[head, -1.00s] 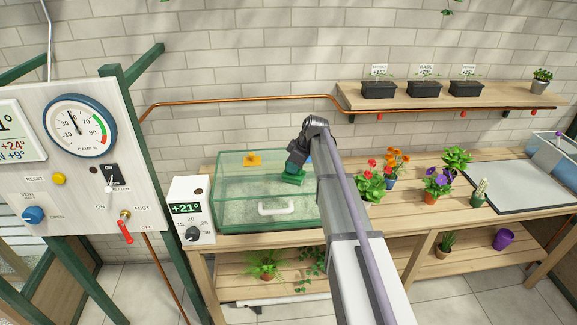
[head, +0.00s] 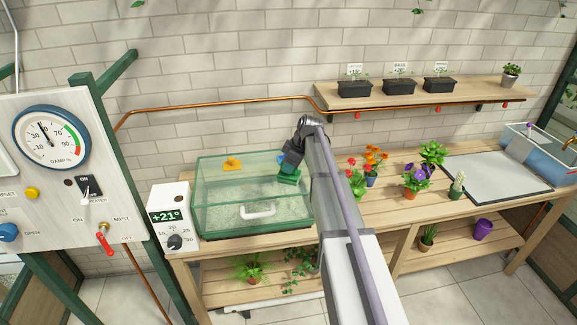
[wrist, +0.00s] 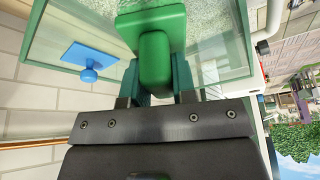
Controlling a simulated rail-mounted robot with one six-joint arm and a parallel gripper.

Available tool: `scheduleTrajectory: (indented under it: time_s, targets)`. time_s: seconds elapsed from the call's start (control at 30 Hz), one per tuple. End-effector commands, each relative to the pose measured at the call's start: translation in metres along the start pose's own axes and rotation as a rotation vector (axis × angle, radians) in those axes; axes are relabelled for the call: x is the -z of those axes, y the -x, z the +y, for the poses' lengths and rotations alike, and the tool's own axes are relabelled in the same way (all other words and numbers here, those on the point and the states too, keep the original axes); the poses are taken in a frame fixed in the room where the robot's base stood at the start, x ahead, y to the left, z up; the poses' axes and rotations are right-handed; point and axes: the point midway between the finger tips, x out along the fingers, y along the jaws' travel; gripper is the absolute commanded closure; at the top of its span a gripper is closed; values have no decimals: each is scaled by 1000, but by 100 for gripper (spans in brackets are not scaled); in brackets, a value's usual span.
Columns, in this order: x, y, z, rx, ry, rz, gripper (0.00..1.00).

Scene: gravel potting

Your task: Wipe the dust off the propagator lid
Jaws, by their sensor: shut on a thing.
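The propagator (head: 215,210) is a glass box with green edges on the bench. Its clear lid has a white handle (head: 258,212), and a speckled dusty layer (head: 225,222) shows on it. My gripper (wrist: 157,82) is shut on a green block-shaped wiper (wrist: 150,28), held by its raised grip. In the head view the green wiper (head: 289,175) is at the right back part of the lid. It appears to be on or just over the glass; I cannot tell if it touches. The wrist view shows speckled dust (wrist: 205,22) beside the wiper.
A yellow piece (head: 232,164) lies at the lid's back left, and a blue knobbed piece (wrist: 90,58) shows in the wrist view. A thermostat box (head: 172,215) stands left of the propagator. Flowerpots (head: 415,185) stand to the right, beyond my arm. A copper pipe (head: 220,105) runs behind.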

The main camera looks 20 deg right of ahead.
Motion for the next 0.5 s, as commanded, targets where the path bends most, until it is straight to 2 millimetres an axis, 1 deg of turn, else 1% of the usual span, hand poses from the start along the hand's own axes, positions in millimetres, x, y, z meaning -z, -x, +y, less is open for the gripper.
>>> scheduleTrajectory:
  time_s: [0.3, 0.5]
  targets:
    - [25, -13, -15, 1, 2, 2, 94]
    - [29, -15, -17, 1, 1, 2, 94]
